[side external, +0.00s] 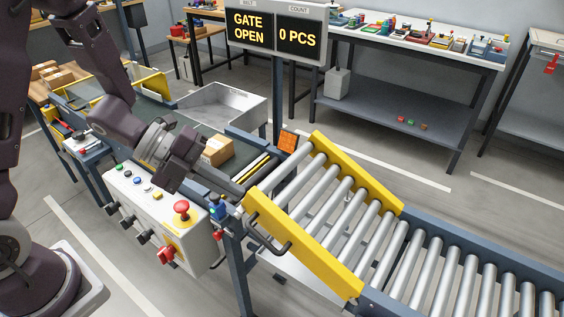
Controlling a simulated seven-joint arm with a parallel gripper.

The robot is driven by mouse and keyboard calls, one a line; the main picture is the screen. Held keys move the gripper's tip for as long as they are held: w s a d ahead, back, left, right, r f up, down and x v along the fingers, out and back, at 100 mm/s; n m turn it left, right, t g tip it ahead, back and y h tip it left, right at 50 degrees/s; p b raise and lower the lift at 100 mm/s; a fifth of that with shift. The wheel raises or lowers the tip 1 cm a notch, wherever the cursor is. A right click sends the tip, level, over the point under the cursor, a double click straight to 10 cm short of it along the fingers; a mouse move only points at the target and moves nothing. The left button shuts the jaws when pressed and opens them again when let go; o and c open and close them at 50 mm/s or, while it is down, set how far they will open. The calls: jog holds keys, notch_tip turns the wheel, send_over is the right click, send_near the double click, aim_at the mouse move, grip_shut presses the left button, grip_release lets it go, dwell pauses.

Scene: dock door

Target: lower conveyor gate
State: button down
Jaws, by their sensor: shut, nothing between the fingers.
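The conveyor gate is a roller section with yellow side rails (312,246). It slopes up to the left from the fixed roller conveyor (455,275), its left end raised. A dark curved handle (268,240) is on its near rail. My gripper (238,191) is shut and empty, reaching in from the left at the raised end of the gate, close to the near rail's top corner. I cannot tell whether it touches the rail. The display (275,32) reads "GATE OPEN" and "0 PCS".
A cardboard box (217,151) lies on the belt (190,125) behind my gripper. A control box (155,215) with a red stop button (182,211) and a red switch stands below my arm. A grey bin (225,103) and workbenches are behind.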

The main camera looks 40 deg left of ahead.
notch_tip(320, 180, up, 11)
jog(key=w+a+r+n+t+y, duration=0.2)
jog(key=w+a+n+y, duration=0.3)
jog(key=w, duration=0.4)
jog(key=w+a+r+n+t+y, duration=0.25)
jog(key=w+n, duration=0.35)
jog(key=w, duration=0.3)
jog(key=w+a+r+n+t+y, duration=0.25)
jog(key=w+a+n+y, duration=0.3)
jog(key=w, duration=0.35)
jog(key=n+g+h, duration=0.2)
jog(key=n+g, duration=0.7)
jog(key=n, duration=0.1)
send_over(294, 158)
jog(key=s+d, duration=0.3)
notch_tip(294, 158, down, 7)
jog(key=s+x, duration=0.1)
jog(key=x, duration=0.4)
jog(key=s+x, duration=0.1)
jog(key=x, duration=0.5)
jog(key=s+d+f+x, duration=0.1)
jog(key=x, duration=0.4)
jog(key=shift+a+f, duration=0.15)
jog(key=shift+f, duration=0.25)
jog(key=shift+a+f, duration=0.25)
jog(key=shift+f, duration=0.2)
